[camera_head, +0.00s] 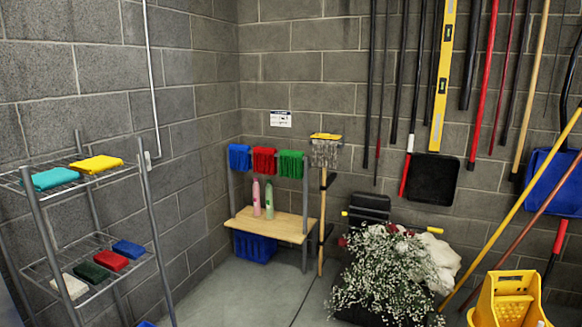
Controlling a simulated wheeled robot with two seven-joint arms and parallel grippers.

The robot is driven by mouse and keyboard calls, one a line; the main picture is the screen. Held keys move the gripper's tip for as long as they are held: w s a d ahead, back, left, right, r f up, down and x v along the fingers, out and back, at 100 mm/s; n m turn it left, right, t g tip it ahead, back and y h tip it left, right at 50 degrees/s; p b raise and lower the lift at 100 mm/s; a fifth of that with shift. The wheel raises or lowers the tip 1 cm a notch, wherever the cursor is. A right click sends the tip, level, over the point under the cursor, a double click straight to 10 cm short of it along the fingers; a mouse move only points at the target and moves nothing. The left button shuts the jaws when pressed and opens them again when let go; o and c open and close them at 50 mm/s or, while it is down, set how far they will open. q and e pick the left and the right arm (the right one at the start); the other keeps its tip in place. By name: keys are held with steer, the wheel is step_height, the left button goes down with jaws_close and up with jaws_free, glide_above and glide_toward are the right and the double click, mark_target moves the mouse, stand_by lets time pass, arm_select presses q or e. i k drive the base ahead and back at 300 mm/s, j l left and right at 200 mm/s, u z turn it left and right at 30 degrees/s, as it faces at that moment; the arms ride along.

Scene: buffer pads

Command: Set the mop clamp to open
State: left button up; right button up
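A mop stands upright with its head up, beside the small rack in the corner. Its yellow clamp (326,137) sits at the top, above grey mop strands (325,154). Its pale wooden handle (323,225) runs down to the floor. The clamp is too small to tell whether it is open or closed. Neither of my grippers is in view.
A wire shelf (50,185) with folded cloths and sponges stands at left. The rack (272,226) holds coloured cloths and two bottles. White flowers (385,275) and a yellow bucket (508,300) block the front right. Tools hang on the wall. Floor (250,295) is clear in the middle.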

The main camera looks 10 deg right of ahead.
mark_target(320, 136)
steer(key=i+z, duration=0.2)
steer(key=i, duration=0.4)
steer(key=i+z, duration=0.25)
steer(key=i, duration=0.4)
steer(key=i+j+z, duration=0.2)
steer(key=i, duration=0.4)
steer(key=i+u, duration=0.3)
steer(key=i, duration=0.25)
steer(key=i+l+u, duration=0.25)
steer(key=i, duration=0.3)
steer(key=i+j+z, duration=0.1)
steer(key=i+j, duration=0.2)
steer(key=i, duration=0.25)
steer(key=i+j+z, duration=0.15)
steer(key=i+j, duration=0.2)
steer(key=i, duration=0.25)
